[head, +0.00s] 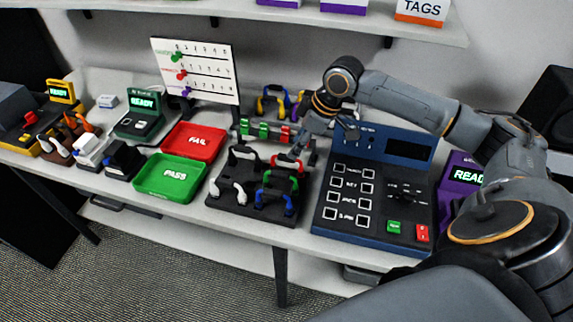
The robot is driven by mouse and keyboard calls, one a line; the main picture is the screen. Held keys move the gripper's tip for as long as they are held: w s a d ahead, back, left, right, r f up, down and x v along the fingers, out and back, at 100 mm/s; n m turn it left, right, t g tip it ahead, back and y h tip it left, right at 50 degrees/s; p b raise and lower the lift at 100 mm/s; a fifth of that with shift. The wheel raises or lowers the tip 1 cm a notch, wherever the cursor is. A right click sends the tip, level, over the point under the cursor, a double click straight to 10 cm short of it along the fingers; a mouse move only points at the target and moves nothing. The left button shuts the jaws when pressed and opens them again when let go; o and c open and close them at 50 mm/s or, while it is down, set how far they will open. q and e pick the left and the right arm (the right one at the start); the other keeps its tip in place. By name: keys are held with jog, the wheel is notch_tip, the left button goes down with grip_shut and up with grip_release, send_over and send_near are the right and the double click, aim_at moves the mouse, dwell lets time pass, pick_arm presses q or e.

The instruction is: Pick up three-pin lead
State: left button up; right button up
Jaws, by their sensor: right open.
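A black rack (222,212) near the middle of the bench holds several short looped leads. They include a white lead (240,192), a black lead (243,152), a red lead (288,162), a green lead (283,180) and a blue lead (288,203). The pins are too small to tell which lead is the three-pin one. My right gripper (298,150) is open, pointing down over the back right of the rack, close to the red lead. I cannot tell whether it touches that lead. My left gripper is out of view.
A blue test panel (345,232) stands right of the rack. A green PASS tray (150,185) and a red FAIL tray (180,147) lie to the left. A white chart board (205,72) stands behind. A shelf (290,17) overhangs the back.

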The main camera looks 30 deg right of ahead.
aim_at(286, 160)
jog(key=shift+x, duration=1.15)
jog(key=shift+p+x, duration=0.7)
jog(key=shift+x, duration=1.65)
jog(key=shift+w+a+f, duration=0.15)
jog(key=shift+f, duration=0.2)
jog(key=c, duration=0.5)
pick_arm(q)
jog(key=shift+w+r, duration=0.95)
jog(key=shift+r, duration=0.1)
pick_arm(e)
grip_shut()
